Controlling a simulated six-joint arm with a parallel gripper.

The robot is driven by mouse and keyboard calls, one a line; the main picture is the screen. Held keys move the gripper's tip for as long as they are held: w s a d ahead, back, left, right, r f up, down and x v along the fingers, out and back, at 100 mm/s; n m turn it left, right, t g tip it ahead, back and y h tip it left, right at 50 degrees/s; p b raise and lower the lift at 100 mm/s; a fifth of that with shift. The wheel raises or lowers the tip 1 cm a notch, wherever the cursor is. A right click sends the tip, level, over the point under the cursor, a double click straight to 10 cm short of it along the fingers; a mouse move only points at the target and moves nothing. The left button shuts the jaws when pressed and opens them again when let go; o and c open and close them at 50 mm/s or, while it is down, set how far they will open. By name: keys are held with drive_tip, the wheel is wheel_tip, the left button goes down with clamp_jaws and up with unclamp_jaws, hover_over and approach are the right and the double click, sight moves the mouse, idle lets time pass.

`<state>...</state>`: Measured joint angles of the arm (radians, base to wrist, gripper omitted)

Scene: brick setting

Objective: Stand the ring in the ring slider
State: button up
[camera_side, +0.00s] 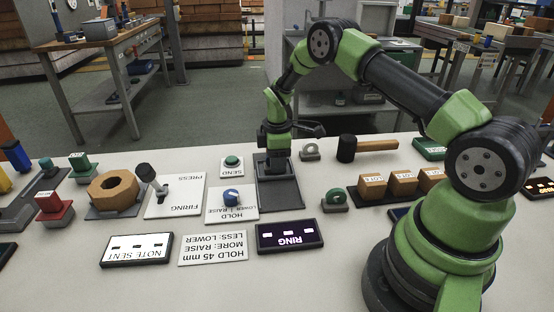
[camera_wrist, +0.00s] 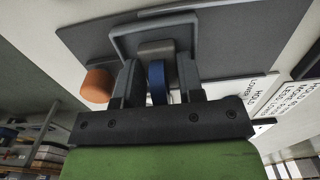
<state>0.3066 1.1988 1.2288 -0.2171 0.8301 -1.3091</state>
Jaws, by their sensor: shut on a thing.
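My gripper (camera_wrist: 156,82) points down over the dark grey plate and upright grey frame (camera_wrist: 255,35), which I take as the ring slider. The side view also shows this plate (camera_side: 282,200), with my gripper (camera_side: 277,155) above its back half. My gripper is shut on a narrow blue piece (camera_wrist: 156,90), seen edge-on and apparently the ring. A grey block (camera_wrist: 157,47) lies right beyond it, inside the frame. The side view hides the blue piece, and I cannot tell whether it touches the slider.
A black-headed mallet (camera_side: 366,147) and small grey and green holders (camera_side: 335,200) are right of the plate. The SEND button (camera_side: 232,166), HOLD knob panel (camera_side: 231,203) and FIRING lever panel (camera_side: 174,196) stand left. A lit RING display (camera_side: 290,236) lies in front.

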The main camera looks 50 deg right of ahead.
drive_tip(key=o, duration=0.6)
drive_tip(key=shift+f, duration=0.1)
drive_tip(key=shift+o, duration=0.2)
wheel_tip(320, 180, up, 12)
drive_tip(key=shift+r, duration=0.1)
drive_tip(key=s+a+r+m+t, duration=0.2)
drive_tip(key=s+a+r+m, duration=0.15)
drive_tip(key=r, duration=0.45)
drive_tip(key=s+a+r+m+t, duration=0.1)
drive_tip(key=s+a+r+m, duration=0.1)
drive_tip(key=s+a+r, duration=0.4)
drive_tip(key=s+a+r+m+t+y, duration=0.1)
drive_tip(key=s+a+m+t, duration=0.1)
drive_tip(key=s, duration=0.5)
drive_tip(key=s+a+r+m+t+y, duration=0.1)
drive_tip(key=s+a+r+m+t, duration=0.1)
drive_tip(key=s+m, duration=0.3)
drive_tip(key=shift+s+a+r, duration=0.15)
drive_tip(key=shift+s+a, duration=0.55)
drive_tip(key=shift+s, duration=0.45)
drive_tip(key=shift+m, duration=0.25)
